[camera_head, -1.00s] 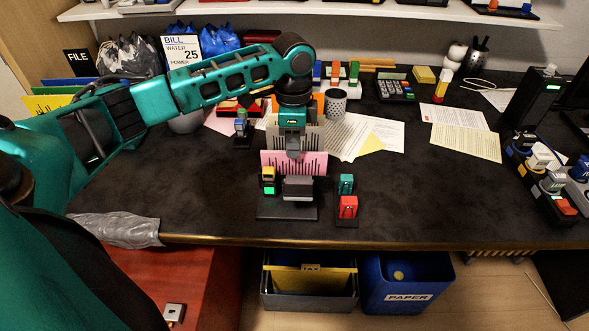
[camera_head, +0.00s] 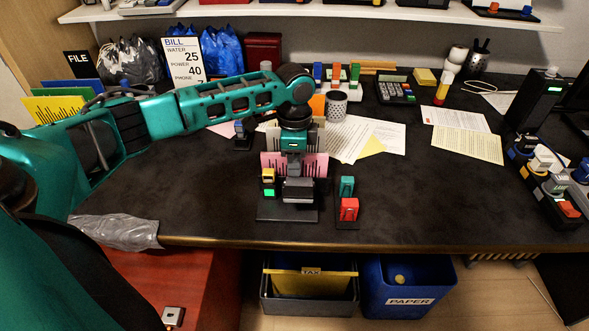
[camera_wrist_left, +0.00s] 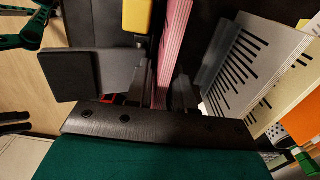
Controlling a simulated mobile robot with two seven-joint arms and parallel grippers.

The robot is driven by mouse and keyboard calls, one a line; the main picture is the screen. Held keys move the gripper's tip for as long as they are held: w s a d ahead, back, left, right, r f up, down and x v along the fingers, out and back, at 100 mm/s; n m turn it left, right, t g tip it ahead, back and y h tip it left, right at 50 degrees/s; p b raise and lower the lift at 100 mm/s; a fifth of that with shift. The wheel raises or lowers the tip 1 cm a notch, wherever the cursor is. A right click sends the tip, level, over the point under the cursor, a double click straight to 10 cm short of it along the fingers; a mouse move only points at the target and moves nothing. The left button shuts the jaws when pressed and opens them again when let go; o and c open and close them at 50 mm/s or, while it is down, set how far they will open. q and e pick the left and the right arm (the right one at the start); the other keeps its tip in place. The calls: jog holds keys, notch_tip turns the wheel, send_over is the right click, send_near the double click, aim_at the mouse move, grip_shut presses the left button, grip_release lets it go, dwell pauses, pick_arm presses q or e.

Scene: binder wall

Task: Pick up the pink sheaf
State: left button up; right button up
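The pink sheaf (camera_head: 316,164), printed with black bars, stands upright by the black stapler-like device on the desk. It shows edge-on as a pink striped band in the left wrist view (camera_wrist_left: 176,40). My left gripper (camera_head: 293,172) points down at the sheaf's middle and hides part of it. In the left wrist view, the gripper's fingers (camera_wrist_left: 168,88) stand on either side of the pink band, with some dark gap visible, so they look open. My right gripper is in neither current view.
A dark block device (camera_head: 298,190) with a yellow-topped part stands just in front. A red and teal pair (camera_head: 348,208) stands to its right. Grey barred sheets (camera_wrist_left: 240,65) stand close beside the fingers.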

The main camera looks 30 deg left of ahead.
pick_arm(q)
grip_shut()
dwell(0.4)
